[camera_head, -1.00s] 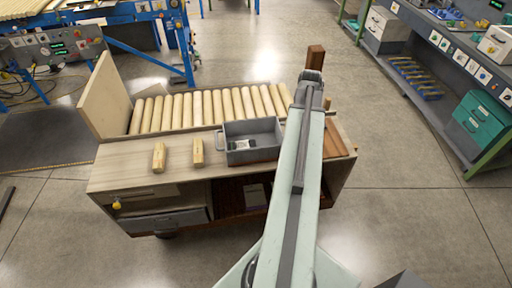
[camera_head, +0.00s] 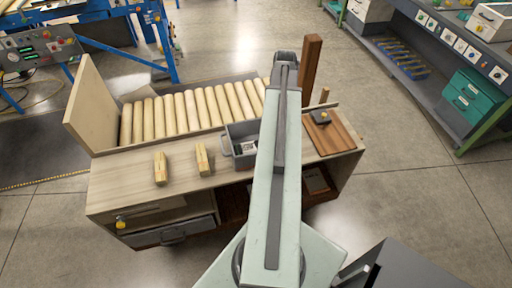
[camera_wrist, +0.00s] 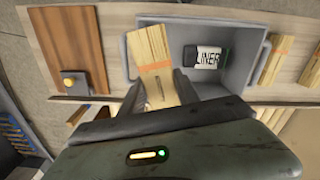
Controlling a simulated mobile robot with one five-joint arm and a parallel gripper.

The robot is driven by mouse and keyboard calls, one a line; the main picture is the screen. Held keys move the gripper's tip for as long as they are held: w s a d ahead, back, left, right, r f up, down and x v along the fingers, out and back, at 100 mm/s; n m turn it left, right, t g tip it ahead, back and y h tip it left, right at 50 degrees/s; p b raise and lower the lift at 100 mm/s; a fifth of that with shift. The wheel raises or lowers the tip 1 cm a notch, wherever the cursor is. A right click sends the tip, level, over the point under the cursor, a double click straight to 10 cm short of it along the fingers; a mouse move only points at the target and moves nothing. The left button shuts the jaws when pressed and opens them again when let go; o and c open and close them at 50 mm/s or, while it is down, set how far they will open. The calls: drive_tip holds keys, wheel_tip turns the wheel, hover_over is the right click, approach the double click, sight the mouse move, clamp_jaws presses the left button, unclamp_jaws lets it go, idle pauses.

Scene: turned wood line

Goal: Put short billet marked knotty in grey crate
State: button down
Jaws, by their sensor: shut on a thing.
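In the wrist view, my gripper (camera_wrist: 158,90) is shut on a short wooden billet (camera_wrist: 151,48) with an orange band. The held billet appears over the left part of the grey crate (camera_wrist: 200,30); its height above the floor is unclear. In the head view, my arm hides the gripper, the held billet and the right side of the crate (camera_head: 246,161). Inside the crate lies a dark item labelled LINER (camera_wrist: 205,57). The lettering on the held billet is not legible.
Two other short billets, a left one (camera_head: 161,168) and a right one (camera_head: 202,159), lie on the cart top left of the crate. A row of long billets (camera_head: 180,112) lies behind. A brown board (camera_head: 335,137) and an upright brown post (camera_head: 311,65) are at the right.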

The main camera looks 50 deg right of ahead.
drive_tip(key=shift+w+r+m+p, duration=0.15)
drive_tip(key=shift+r+m+p, duration=0.2)
drive_tip(key=shift+r+m, duration=0.35)
drive_tip(key=shift+m, duration=0.8)
wheel_tip(320, 180, down, 19)
drive_tip(key=b, duration=1.8)
drive_tip(key=shift+r, duration=0.2)
drive_tip(key=c, duration=1.2)
unclamp_jaws()
drive_tip(key=shift+r, duration=0.15)
drive_tip(key=shift+o, duration=0.2)
wheel_tip(320, 180, up, 12)
drive_tip(key=p, duration=1.2)
drive_tip(key=shift+r, duration=0.25)
drive_tip(key=shift+f, duration=0.1)
